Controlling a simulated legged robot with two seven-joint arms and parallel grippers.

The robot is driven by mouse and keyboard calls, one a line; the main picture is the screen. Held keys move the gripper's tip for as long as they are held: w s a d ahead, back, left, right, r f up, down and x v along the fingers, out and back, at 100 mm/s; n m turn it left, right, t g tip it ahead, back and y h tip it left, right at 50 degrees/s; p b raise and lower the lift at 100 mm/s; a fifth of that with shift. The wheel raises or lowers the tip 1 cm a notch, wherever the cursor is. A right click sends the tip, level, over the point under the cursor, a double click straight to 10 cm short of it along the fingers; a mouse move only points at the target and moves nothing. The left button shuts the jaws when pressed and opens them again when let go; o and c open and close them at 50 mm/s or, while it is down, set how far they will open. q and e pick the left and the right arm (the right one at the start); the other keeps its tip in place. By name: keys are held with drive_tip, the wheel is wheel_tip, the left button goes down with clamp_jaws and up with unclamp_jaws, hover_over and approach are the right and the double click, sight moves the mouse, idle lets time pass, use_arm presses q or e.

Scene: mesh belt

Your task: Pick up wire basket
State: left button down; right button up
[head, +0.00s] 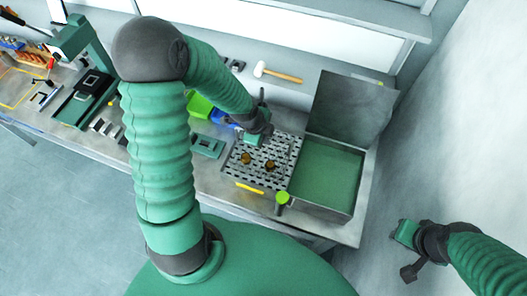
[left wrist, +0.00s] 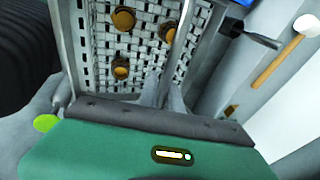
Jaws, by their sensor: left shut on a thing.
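The wire basket (head: 236,166) is a flat metal mesh tray at the right part of the bench, with a few brown round parts in it. It fills the upper part of the left wrist view (left wrist: 142,51), where a metal bar crosses above the mesh. My left gripper (head: 258,138) is over the basket's far side. In the left wrist view its fingers (left wrist: 166,92) are shut on the basket, seemingly at that bar; the exact contact is partly hidden. My right gripper (head: 404,236) hangs off the bench at the right, away from the basket; its jaws are unclear.
Right beside the basket stands an open metal tank (head: 325,173) with green inside and a raised grey lid (head: 350,112). A mallet (head: 277,74) lies behind. A green knob (head: 282,197) and yellow strip (head: 249,188) are in front. Several tools crowd the left bench.

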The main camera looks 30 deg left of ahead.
use_arm(q)
drive_tip(key=shift+s+f, duration=0.1)
drive_tip(key=shift+s, duration=0.05)
wheel_tip(320, 180, up, 10)
drive_tip(key=p, duration=0.1)
drive_tip(key=shift+p, duration=0.35)
drive_tip(key=shift+w, duration=0.3)
wheel_tip(320, 180, down, 3)
drive_tip(key=shift+r+b, duration=0.1)
drive_tip(key=shift+b, duration=0.9)
